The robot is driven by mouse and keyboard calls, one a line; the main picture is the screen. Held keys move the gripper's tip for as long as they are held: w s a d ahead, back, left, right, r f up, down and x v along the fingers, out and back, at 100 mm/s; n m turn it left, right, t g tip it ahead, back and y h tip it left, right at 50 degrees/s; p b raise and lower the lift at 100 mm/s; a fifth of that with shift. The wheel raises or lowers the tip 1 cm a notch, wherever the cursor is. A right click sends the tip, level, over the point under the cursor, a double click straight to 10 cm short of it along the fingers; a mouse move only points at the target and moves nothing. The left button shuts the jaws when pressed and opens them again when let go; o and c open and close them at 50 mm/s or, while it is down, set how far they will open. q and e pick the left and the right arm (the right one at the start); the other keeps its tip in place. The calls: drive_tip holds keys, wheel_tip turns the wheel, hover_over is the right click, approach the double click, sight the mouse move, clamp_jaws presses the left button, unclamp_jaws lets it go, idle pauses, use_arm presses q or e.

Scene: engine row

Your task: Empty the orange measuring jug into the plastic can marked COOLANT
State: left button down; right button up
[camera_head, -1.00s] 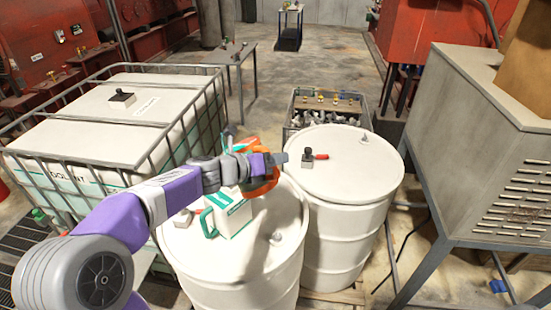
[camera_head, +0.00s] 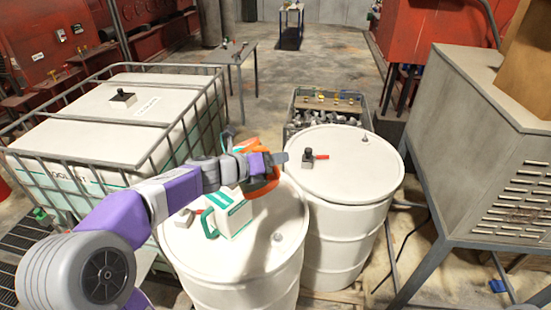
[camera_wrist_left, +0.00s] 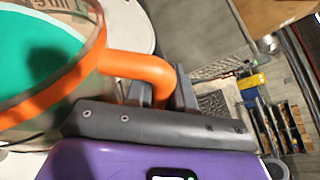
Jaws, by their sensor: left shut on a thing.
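The orange measuring jug (camera_head: 264,189) is in my left gripper (camera_head: 283,158), above the left white drum and partly hidden by the gripper. In the left wrist view, the gripper is shut on the jug's orange handle (camera_wrist_left: 140,68). A green surface, apparently liquid, fills much of the view inside the jug's rim (camera_wrist_left: 50,95). My right gripper is out of view.
The left drum (camera_head: 255,258) carries the can. A caged white tank (camera_head: 90,140) stands left, a grey cabinet (camera_head: 490,130) right. A crate of parts (camera_head: 315,115) stands behind.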

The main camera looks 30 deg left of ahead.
sight(256, 147)
use_arm(q)
drive_tip(key=shift+a+r+n+h+p, duration=0.3)
drive_tip(key=shift+r+n+p, duration=0.3)
drive_tip(key=shift+p, duration=0.25)
idle(1.1)
drive_tip(key=shift+w+a+r+n+h, duration=0.15)
drive_tip(key=shift+a+r+n+h, duration=0.15)
drive_tip(key=shift+a+n, duration=0.2)
drive_tip(key=shift+w+a+r+n+h, duration=0.15)
drive_tip(key=shift+a+n+h, duration=0.15)
drive_tip(key=shift+a+n, duration=0.15)
idle(2.5)
drive_tip(key=shift+w+a+n+t+h, duration=0.2)
drive_tip(key=shift+a+n+t+h, duration=0.15)
drive_tip(key=shift+a+n, duration=0.7)
idle(1.5)
